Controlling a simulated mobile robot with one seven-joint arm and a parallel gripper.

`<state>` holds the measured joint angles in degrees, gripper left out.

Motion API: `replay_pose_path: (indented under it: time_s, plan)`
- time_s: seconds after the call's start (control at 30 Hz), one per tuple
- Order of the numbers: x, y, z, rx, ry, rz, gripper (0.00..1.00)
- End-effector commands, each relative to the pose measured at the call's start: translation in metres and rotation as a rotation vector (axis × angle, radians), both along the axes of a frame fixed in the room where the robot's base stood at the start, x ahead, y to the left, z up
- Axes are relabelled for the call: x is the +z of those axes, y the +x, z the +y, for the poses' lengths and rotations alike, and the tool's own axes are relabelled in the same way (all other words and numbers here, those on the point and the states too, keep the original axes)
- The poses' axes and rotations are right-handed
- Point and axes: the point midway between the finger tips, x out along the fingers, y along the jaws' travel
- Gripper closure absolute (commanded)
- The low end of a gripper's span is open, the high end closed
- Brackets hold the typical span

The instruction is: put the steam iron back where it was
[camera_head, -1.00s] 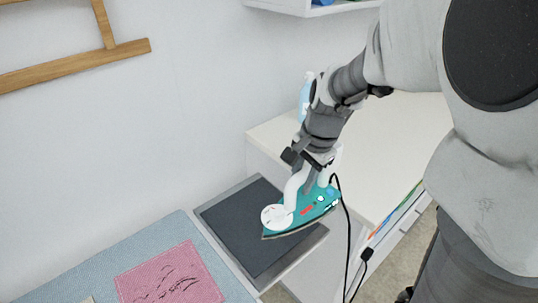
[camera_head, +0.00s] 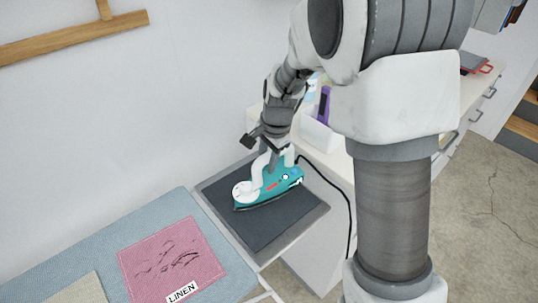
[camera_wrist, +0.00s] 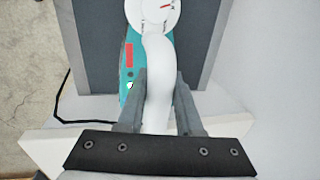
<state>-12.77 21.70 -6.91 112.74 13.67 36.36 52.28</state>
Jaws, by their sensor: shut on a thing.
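The steam iron (camera_head: 283,180) is teal with a white handle and a black cord. In the head view it is over the dark pad of the grey-rimmed iron rest (camera_head: 313,222), with its tip pointing left. I cannot tell whether its sole touches the pad. My gripper (camera_head: 272,158) is shut on the iron's white handle. In the wrist view the fingers of my gripper (camera_wrist: 160,100) lie on both sides of the handle of the iron (camera_wrist: 157,62), and the dark pad (camera_wrist: 95,42) shows below.
Left of the rest is a blue ironing board (camera_head: 75,256) with a pink cloth (camera_head: 165,262) and a "LINEN" label (camera_head: 181,293). A white cabinet (camera_head: 322,190) stands at the right, with a white container (camera_head: 318,133) on top. The black cord (camera_head: 346,200) hangs down the cabinet's side.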

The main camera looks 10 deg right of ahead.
Motion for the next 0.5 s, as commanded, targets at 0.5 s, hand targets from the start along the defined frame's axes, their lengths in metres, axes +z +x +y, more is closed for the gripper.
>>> replay_pose_path:
  time_s: [0.5]
  plan:
    - [-0.021, 0.001, 0.000, 0.000, 0.000, -0.006, 1.00]
